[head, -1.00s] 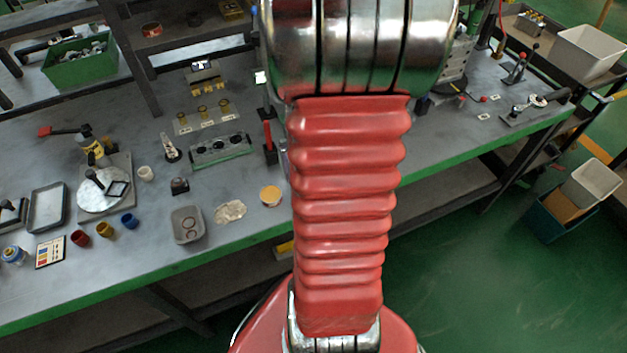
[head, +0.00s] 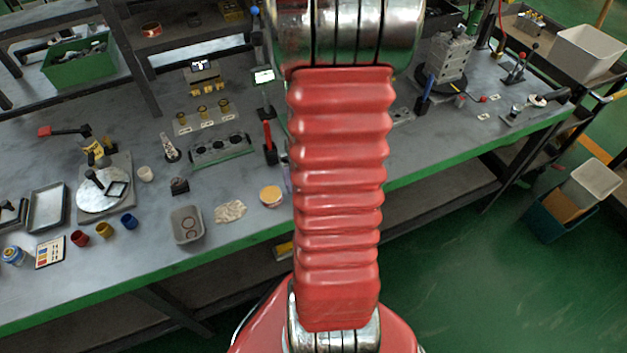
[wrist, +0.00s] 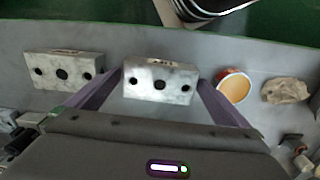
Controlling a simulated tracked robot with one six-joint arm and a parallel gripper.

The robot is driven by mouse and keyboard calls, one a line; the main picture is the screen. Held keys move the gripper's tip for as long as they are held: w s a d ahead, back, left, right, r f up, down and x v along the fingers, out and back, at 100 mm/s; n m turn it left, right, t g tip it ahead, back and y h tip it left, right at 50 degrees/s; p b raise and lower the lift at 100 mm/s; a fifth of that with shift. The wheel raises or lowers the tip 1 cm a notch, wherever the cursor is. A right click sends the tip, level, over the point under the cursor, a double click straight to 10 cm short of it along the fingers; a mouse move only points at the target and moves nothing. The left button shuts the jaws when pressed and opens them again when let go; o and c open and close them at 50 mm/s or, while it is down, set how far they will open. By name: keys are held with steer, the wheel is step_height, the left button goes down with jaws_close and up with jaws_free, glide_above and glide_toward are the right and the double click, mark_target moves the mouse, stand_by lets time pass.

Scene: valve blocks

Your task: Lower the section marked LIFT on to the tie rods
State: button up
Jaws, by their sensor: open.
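In the wrist view a grey metal block (wrist: 160,80) with a row of three dark holes lies on the bench. A small label on its edge is too blurred to read. My gripper (wrist: 161,86) is open, with its two purple fingers on either side of this block; I cannot tell whether they touch it. A similar block (wrist: 62,71) lies to the left, outside the fingers. In the head view a stack of grey blocks (head: 446,58) stands on a dark round base at the right. My arm hides the gripper there. No tie rods can be made out.
A tub with orange contents (wrist: 233,86) and a crumpled rag (wrist: 285,90) lie right of the fingers. A blue-handled tool (head: 425,94) stands by the stack. The bench's green front edge (head: 150,281) is near; a grey dish (head: 187,225) lies left of my arm.

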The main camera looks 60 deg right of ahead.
steer(key=shift+c, duration=0.5)
steer(key=c, duration=1.3)
steer(key=shift+r, duration=0.1)
step_height(320, 180, up, 10)
stand_by(0.3)
